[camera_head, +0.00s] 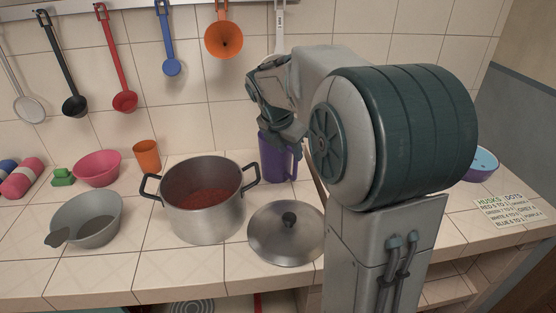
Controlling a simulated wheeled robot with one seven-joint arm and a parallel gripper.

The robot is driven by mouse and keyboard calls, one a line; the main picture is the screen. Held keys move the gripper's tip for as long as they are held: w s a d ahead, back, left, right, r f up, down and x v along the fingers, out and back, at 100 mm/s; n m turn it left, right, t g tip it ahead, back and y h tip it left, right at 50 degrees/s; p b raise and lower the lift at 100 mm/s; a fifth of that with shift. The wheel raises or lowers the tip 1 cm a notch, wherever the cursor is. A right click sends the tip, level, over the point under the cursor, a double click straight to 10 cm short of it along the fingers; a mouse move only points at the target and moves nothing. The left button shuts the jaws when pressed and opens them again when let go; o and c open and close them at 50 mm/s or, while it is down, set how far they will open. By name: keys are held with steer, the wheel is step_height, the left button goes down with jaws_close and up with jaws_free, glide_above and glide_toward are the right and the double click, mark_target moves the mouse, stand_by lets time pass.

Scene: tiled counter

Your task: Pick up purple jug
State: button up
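The purple jug (273,160) stands upright on the tiled counter near the back wall, behind and right of the large metal pot. Its handle is on its right side. My gripper (283,130) is at the top of the jug and hides its rim. The fingers overlap the jug's upper part in this view. I cannot tell whether they touch it or whether they are open or shut.
A metal pot (205,226) with red contents stands left of the jug, and its lid (286,240) lies in front. An orange cup (147,155), pink bowl (97,169) and grey bowl (88,236) are at left. Utensils such as a blue ladle (171,66) hang on the wall.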

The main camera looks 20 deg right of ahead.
mark_target(294, 165)
steer(key=x, duration=0.8)
steer(key=shift+w, duration=0.3)
steer(key=shift+r, duration=0.1)
jaws_close()
